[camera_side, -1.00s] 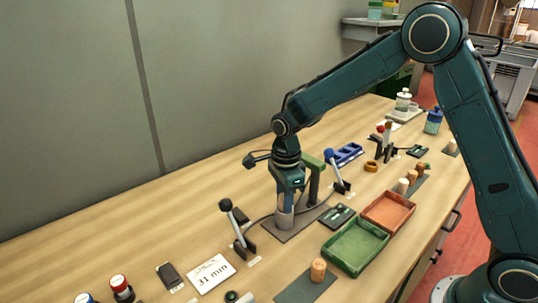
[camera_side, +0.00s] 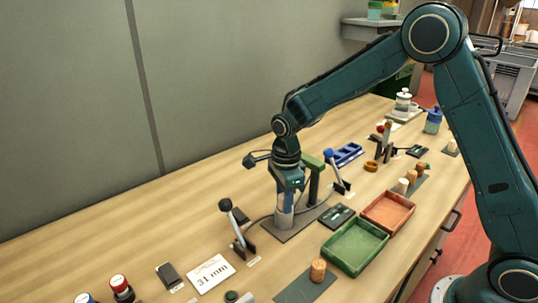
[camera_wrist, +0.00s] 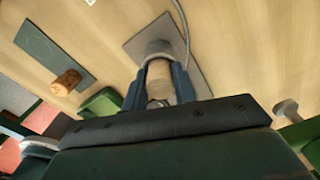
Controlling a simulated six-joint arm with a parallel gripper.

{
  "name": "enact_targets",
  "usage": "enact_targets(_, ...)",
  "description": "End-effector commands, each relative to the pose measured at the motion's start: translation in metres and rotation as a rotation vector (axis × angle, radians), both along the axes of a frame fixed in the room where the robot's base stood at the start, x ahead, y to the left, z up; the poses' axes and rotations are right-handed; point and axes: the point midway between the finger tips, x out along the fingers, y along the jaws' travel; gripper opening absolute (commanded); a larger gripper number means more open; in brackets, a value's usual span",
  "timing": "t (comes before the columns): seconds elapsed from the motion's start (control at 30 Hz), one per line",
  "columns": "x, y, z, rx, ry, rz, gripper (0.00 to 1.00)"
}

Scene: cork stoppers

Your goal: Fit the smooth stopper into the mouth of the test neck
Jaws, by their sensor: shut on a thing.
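My gripper (camera_side: 285,207) points straight down over the test neck (camera_side: 284,220), a grey upright cylinder on a dark plate. In the wrist view my gripper (camera_wrist: 160,82) is shut on a pale, plain stopper (camera_wrist: 159,76), held between its two blue fingers. The stopper's far end meets the grey rim of the neck (camera_wrist: 154,46). They look in line, but I cannot tell how far the stopper sits in the mouth. In the side view the fingers largely hide the stopper.
Black-knobbed (camera_side: 237,225) and blue-knobbed (camera_side: 336,170) levers flank the plate. Green (camera_side: 355,268) and orange (camera_side: 411,213) trays lie to the right. A cork (camera_side: 318,270) stands on a dark mat in front.

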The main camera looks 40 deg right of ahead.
Motion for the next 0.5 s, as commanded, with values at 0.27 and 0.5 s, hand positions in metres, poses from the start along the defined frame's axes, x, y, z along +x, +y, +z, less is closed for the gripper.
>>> enact_targets(0.27, -0.0052, -0.0001, -0.0241, -0.004, 0.024, -0.001, 0.07)
enact_targets(0.5, -0.0051, 0.0001, -0.0259, -0.003, 0.024, -0.001, 0.38)
